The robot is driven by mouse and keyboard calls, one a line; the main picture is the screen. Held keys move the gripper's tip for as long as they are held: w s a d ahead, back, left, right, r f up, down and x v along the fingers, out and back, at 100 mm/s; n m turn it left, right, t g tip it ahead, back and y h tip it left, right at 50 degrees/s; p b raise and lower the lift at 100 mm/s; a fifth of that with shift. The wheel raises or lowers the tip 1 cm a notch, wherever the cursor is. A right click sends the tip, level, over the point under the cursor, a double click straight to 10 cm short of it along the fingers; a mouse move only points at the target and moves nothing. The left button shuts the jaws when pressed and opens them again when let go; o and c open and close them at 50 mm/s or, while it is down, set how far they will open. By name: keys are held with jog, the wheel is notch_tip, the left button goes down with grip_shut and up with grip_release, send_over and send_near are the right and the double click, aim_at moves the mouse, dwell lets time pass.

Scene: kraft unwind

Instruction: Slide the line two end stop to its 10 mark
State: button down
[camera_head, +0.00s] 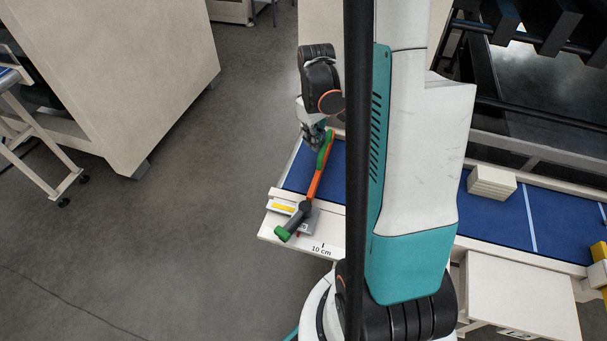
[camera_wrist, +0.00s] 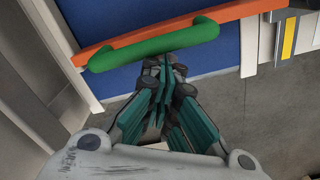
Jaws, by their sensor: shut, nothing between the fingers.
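The end stop is an orange bar (camera_head: 315,183) across the blue belt, with a green handle (camera_head: 326,150) at its far end. Its grey carriage (camera_head: 305,214) sits on the near rail, with a green knob (camera_head: 283,233) in front. The "10 cm" mark (camera_head: 322,249) is on the pale rail face, right of the carriage. My gripper (camera_head: 318,138) is at the far end of the bar. In the wrist view, my gripper's fingers (camera_wrist: 165,68) are shut and empty, right beside the green handle (camera_wrist: 152,44). I cannot tell whether they touch it.
The blue belt (camera_head: 487,218) runs right, with a stack of pale boards (camera_head: 492,182) on it. My column and a black post hide the belt's middle. A large pale cabinet (camera_head: 130,70) stands at left. The grey floor (camera_head: 190,220) between is clear.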

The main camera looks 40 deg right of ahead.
jog(key=shift+s+d+b, duration=0.15)
jog(key=shift+s+d, duration=0.4)
jog(key=shift+s, duration=0.35)
jog(key=shift+s+d+b, duration=0.1)
jog(key=shift+s+d, duration=0.45)
jog(key=shift+s, duration=0.4)
jog(key=shift+s+d+b, duration=0.15)
jog(key=shift+s+d, duration=0.4)
jog(key=shift+s, duration=0.35)
dwell(0.8)
jog(key=shift+w+a, duration=0.15)
jog(key=shift+w+a, duration=0.4)
jog(key=shift+w, duration=0.3)
notch_tip(320, 180, up, 9)
jog(key=p, duration=0.5)
dwell(0.5)
dwell(0.4)
